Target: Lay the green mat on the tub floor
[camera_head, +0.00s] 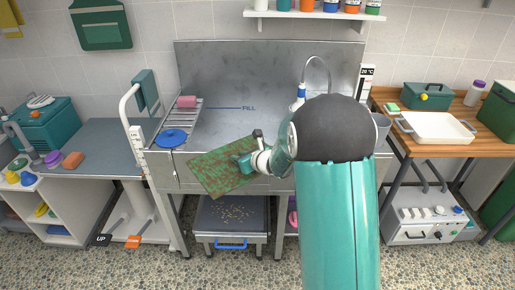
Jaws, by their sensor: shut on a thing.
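The green mat (218,168) has a brownish mottled pattern. It hangs tilted over the front edge of the metal tub (270,75), in front of the tub's front wall as seen here. My gripper (243,163) is shut on the mat near its right side. The tub floor (225,125) shows behind the mat and looks bare in the middle. My arm hides the tub's right part. I cannot tell whether the mat touches the tub's rim.
A rack (184,117) with a pink block (186,101) and a blue disc (172,138) sits at the tub's left end. A faucet (318,62) and a bottle (300,94) stand at the back right. A white tray (436,127) lies on the right-hand wooden counter.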

